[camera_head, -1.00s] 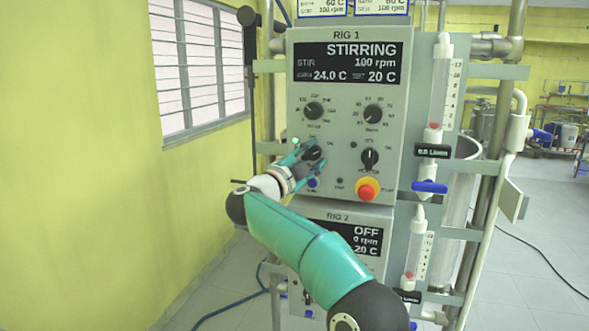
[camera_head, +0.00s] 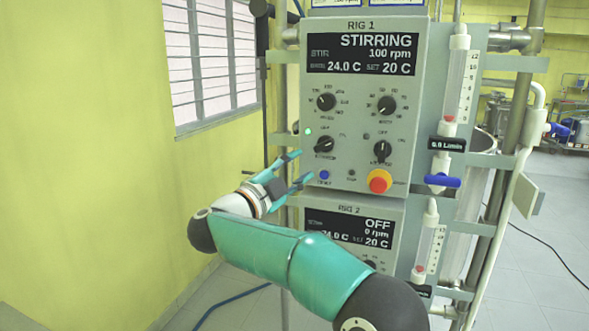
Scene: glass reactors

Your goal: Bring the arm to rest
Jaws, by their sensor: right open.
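My right gripper (camera_head: 302,168) is open and empty, in front of the lower left part of the RIG 1 panel (camera_head: 340,185). Its fingers point to the right and up, just left of and below the lower left black knob (camera_head: 324,145), apart from it. One fingertip is close to the blue button (camera_head: 324,175) in the picture. My right arm (camera_head: 265,248) is teal with black joints and reaches in from the bottom. The RIG 1 display (camera_head: 362,54) reads STIRRING, 100 rpm, 24.0 C, set 20 C. A green light (camera_head: 308,131) is lit. My left gripper is not in view.
A red and yellow emergency button (camera_head: 380,181) sits at lower right of the panel. The RIG 2 panel (camera_head: 396,208) below reads OFF, partly behind my arm. Flow tubes with a blue valve (camera_head: 436,181) and metal pipes stand to the right. Free room lies left, before the yellow wall (camera_head: 90,170).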

